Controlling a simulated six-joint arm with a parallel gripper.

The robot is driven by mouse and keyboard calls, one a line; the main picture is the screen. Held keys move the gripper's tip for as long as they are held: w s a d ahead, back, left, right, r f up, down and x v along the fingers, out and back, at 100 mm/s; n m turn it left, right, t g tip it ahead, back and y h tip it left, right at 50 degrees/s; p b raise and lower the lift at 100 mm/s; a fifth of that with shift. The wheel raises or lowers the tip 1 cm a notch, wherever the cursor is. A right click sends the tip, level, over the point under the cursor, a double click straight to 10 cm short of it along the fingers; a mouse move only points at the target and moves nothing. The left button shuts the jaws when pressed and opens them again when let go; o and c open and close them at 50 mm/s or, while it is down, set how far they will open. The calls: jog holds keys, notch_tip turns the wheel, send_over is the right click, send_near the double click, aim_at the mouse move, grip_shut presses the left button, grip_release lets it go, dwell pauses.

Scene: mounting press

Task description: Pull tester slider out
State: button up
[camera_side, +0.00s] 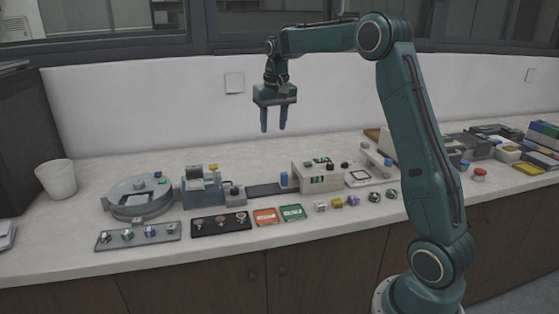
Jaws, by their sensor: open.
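My gripper (273,127) hangs above the counter with its two blue fingers pointing down. The fingers are apart and nothing is between them. Below and to its right stands a beige box (310,182) with green labels, which may be the tester. A dark flat strip (262,189) runs from the box's left side toward a small grey block. A small blue upright piece (284,179) stands at the strip's right end, by the box. I cannot tell for sure which part is the slider. My gripper is well above all of these and touches none.
A round grey device (137,199) and a blue-grey press-like unit (201,190) stand to the left. In front lie a grey tray (138,236), a black tray (221,224), red (265,216) and green cards (292,212), and several small parts. A white cup (57,180) stands far left.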

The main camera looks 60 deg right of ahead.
jog(key=m+g, duration=0.1)
jog(key=m, duration=0.1)
send_over(284, 174)
notch_tip(284, 174, down, 10)
jog(key=shift+d+r+y, duration=0.15)
jog(key=shift+r+y, duration=0.05)
jog(key=shift+y, duration=0.1)
notch_tip(284, 174, down, 14)
jog(key=shift+r, duration=0.1)
jog(key=shift+c, duration=0.2)
grip_shut()
